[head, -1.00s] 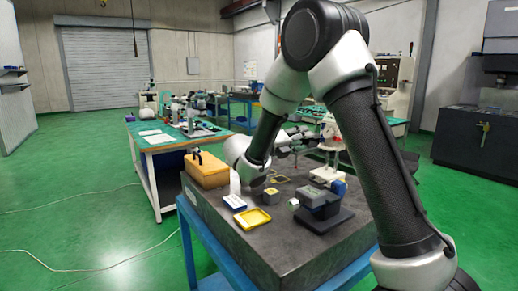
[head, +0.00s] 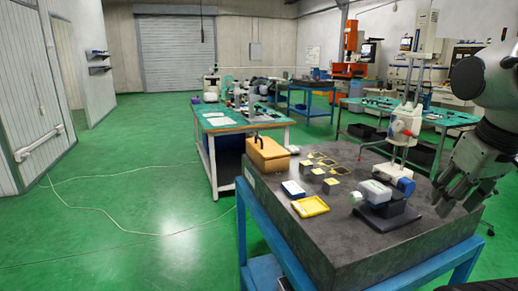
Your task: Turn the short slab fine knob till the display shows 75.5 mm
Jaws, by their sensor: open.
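A granite slab (head: 300,240) on a blue stand carries the instruments. A tall white height gauge (head: 403,125) with a small red knob (head: 407,132) stands at the slab's back. A grey instrument (head: 376,191) on a black base stands nearer the front, with a blue round part (head: 406,186) on its right and a pale end on its left. I cannot tell which part is the fine knob, and no display reading is legible. My gripper (head: 458,207) is open and empty at the right, its fingers pointing down, apart from both instruments in the picture.
A yellow tray (head: 310,207), a blue-and-white box (head: 293,188) and an orange case (head: 267,154) lie on the slab's left, with small yellowish pieces behind. A green-topped bench (head: 230,122) stands behind. The green floor at left is clear except for a pale cable.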

